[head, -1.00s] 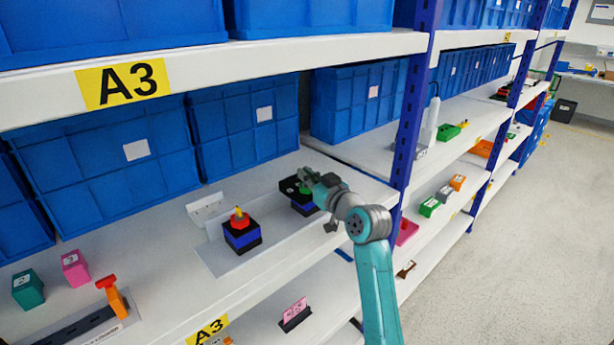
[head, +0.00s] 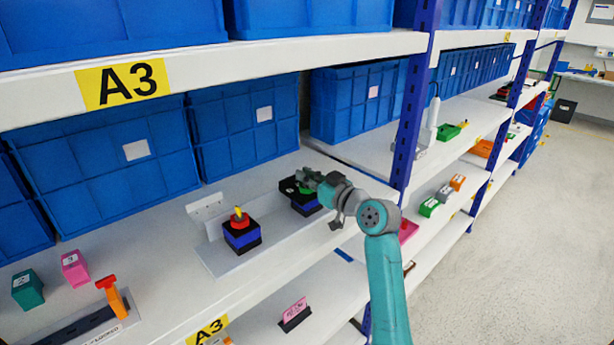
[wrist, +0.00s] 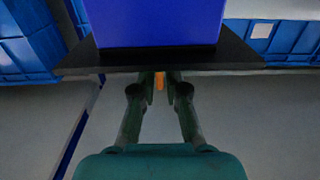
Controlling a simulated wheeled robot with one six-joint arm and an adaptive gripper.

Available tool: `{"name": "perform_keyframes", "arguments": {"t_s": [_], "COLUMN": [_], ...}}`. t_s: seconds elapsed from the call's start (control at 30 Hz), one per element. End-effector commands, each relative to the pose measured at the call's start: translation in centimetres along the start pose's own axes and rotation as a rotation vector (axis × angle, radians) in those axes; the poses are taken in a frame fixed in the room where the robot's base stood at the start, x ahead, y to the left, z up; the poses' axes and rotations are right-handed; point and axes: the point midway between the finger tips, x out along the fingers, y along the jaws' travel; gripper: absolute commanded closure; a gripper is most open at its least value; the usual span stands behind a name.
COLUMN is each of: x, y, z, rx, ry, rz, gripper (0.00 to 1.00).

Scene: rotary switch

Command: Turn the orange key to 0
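The switch (head: 305,207) is a black and blue block at the right end of a light plate on the shelf. My gripper (head: 306,184) is right over its top, and a bit of green shows there. The orange key is hidden in the head view. In the wrist view, the orange key (wrist: 160,82) shows as a narrow strip between the fingertips of my gripper (wrist: 160,88). The fingers are drawn in close on both sides of it and look shut on it. The switch's blue body and black plate (wrist: 160,56) fill the top. The dial marks are not visible.
A second black and blue switch (head: 242,237) with a red and yellow knob stands to the left on the same plate (head: 270,240). Blue bins (head: 245,125) stand behind. A blue upright (head: 408,110) is to the right. The upper shelf (head: 300,48) lies above.

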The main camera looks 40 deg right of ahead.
Motion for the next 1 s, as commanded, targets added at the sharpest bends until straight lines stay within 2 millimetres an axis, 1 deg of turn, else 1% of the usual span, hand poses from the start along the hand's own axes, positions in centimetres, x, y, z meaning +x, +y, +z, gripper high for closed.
{"name": "perform_keyframes", "arguments": {"t_s": [0.33, 0.47, 0.57, 0.8, 1.0], "x": [0.0, -0.8, -2.1, -6.9, -10.2], "y": [0.0, 0.1, 0.1, 0.1, 0.1], "z": [-0.1, -0.1, 0.0, 0.0, 0.0], "rx": [0.000, 0.000, 0.001, 0.000, 0.000], "ry": [0.002, 0.002, 0.002, 0.001, 0.001], "rz": [0.000, 0.002, 0.002, 0.004, 0.002], "gripper": [0.68, 0.68, 0.68, 0.68, 0.68]}}
